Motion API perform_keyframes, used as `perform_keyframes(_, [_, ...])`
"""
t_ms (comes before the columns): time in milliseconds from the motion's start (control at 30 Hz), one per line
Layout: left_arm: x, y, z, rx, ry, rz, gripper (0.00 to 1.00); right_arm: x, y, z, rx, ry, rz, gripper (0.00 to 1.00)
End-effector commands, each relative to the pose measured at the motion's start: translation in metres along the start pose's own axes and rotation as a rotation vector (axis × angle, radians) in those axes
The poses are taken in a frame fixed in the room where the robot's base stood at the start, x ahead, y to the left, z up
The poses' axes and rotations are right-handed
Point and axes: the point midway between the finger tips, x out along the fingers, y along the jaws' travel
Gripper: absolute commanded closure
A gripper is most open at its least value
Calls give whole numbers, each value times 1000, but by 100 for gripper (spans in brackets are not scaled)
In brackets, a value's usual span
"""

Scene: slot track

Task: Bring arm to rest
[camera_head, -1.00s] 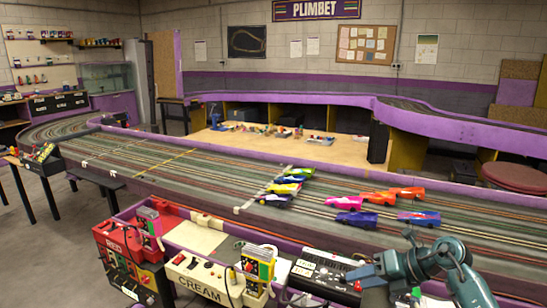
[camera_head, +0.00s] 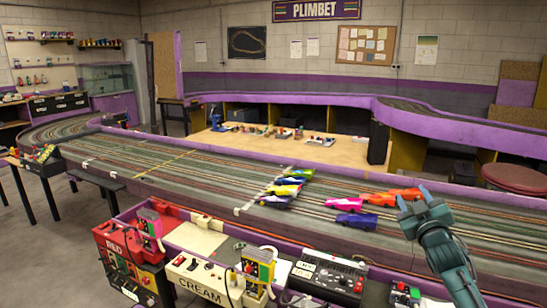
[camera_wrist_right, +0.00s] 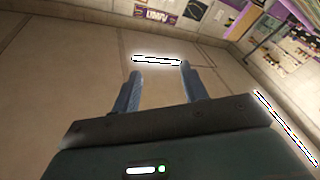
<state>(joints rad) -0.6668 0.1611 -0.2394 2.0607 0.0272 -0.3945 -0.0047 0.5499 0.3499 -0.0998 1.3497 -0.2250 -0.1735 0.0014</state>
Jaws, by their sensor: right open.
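My right arm (camera_head: 440,245) rises from the bottom right in the head view, in front of the slot track (camera_head: 200,180). Its gripper (camera_head: 414,196) points up and shows over the right part of the track. In the right wrist view the two fingers (camera_wrist_right: 160,72) stand apart with nothing between them. That view shows the ceiling, a lit lamp (camera_wrist_right: 157,60) and wall posters. My left gripper is in neither view.
Several toy cars, among them a yellow one (camera_head: 284,190) and a purple one (camera_head: 356,220), stand on the track. A red box (camera_head: 112,238), a cream box (camera_head: 195,275) and a black control box (camera_head: 328,276) line the near edge. Open floor lies at left.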

Motion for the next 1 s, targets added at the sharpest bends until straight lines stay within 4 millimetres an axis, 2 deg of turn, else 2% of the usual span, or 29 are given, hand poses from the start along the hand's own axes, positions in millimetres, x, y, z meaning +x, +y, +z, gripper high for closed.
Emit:
perform_keyframes(167, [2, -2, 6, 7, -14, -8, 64, -6, -20, 42, 243, -236, -76, 56])
perform_keyframes(200, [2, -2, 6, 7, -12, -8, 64, -19, -38, 53, 234, -245, -99, 56])
perform_keyframes(367, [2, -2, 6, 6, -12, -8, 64, -66, -90, 79, 237, -283, -178, 56])
perform_keyframes(467, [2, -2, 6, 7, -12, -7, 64, -104, -124, 96, 247, -316, -234, 56])
perform_keyframes(567, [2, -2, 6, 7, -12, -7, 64, -153, -162, 112, 266, -357, -300, 56])
perform_keyframes(667, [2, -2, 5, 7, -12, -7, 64, -215, -200, 124, 298, -407, -372, 56])
perform_keyframes(800, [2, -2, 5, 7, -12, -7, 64, -312, -243, 128, 362, -488, -468, 56])
perform_keyframes(900, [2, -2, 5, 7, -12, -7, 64, -371, -261, 123, 410, -543, -518, 56])
perform_keyframes(1000, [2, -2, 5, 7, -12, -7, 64, -414, -269, 115, 450, -586, -549, 56])
